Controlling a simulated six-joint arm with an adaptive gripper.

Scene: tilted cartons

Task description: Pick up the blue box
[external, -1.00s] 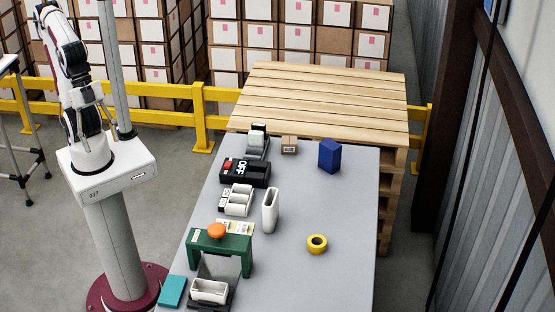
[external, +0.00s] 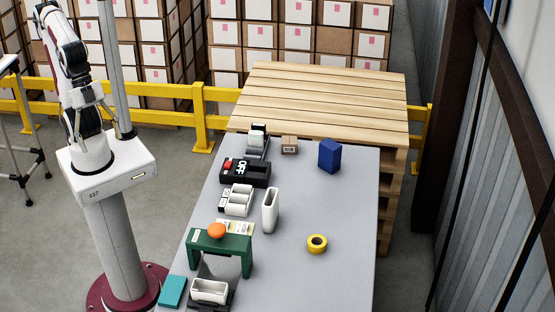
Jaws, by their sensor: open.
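The blue box (external: 329,156) stands upright near the far right part of the grey table, close to the pallet end. Nothing touches it. My gripper (external: 92,104) is small in the picture, beside my folded arm at the left and above my white base. It is open, empty and far from the blue box, off the table's left side.
A small brown carton (external: 289,144) stands left of the blue box. A yellow tape roll (external: 317,243), a white upright holder (external: 270,210), a black OFF block (external: 246,172) and a green stand (external: 220,250) with an orange knob share the table (external: 345,215). A wooden pallet (external: 320,95) lies behind.

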